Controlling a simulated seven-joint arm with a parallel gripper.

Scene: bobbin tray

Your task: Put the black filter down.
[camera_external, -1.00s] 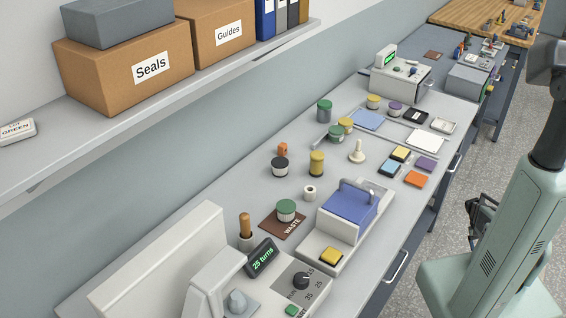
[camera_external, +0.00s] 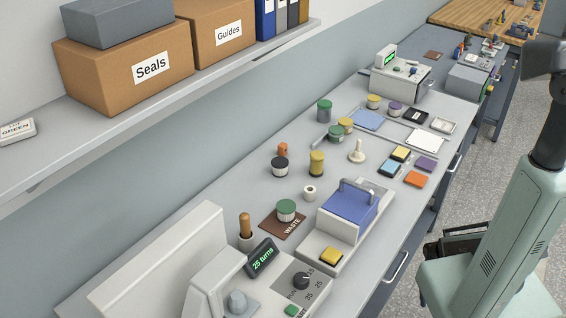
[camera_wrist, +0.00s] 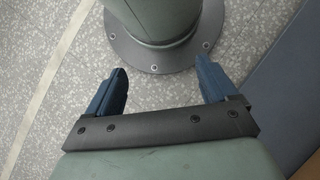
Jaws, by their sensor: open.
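A flat black square (camera_external: 415,116), which looks like the black filter, lies on the bench toward its far end, beside a white pad. My gripper (camera_wrist: 160,88) is open in the wrist view, its two blue fingers wide apart with nothing between them. It is over the speckled floor beside my own base, away from the bench top. In the external view only a dark part of my arm's end shows low at the right, and the fingers cannot be made out there.
A white post (camera_external: 357,152), several bobbins, a blue-topped box (camera_external: 350,200) and a brown waste mat (camera_external: 270,226) occupy the bench. A shelf (camera_external: 150,120) with boxes overhangs the left.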

